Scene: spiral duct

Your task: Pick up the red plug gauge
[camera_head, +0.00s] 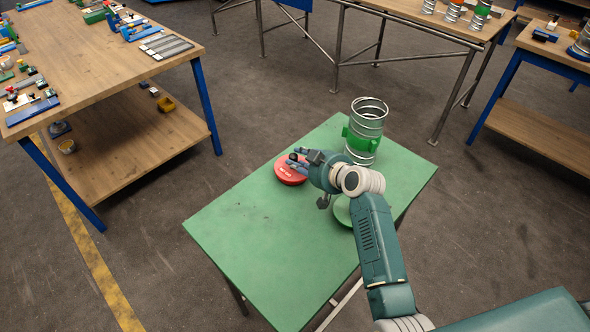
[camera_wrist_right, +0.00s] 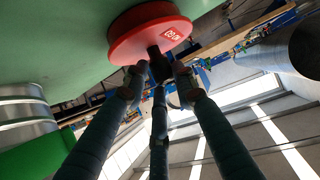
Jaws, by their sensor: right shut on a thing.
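The red plug gauge (camera_head: 284,172) is a flat red disc at the far left part of the green table (camera_head: 262,245). My right gripper (camera_head: 299,164) is at its right side in the head view, with its fingers reaching over the disc. The fingers of my right gripper (camera_wrist_right: 160,75) are closed around that knob. Whether the disc touches the table cannot be told for sure. My left gripper is out of view.
A spiral duct with a green clamp (camera_head: 362,137) stands upright just behind my right gripper. The table's front left is clear. A wooden workbench (camera_head: 110,70) with tools stands at the left.

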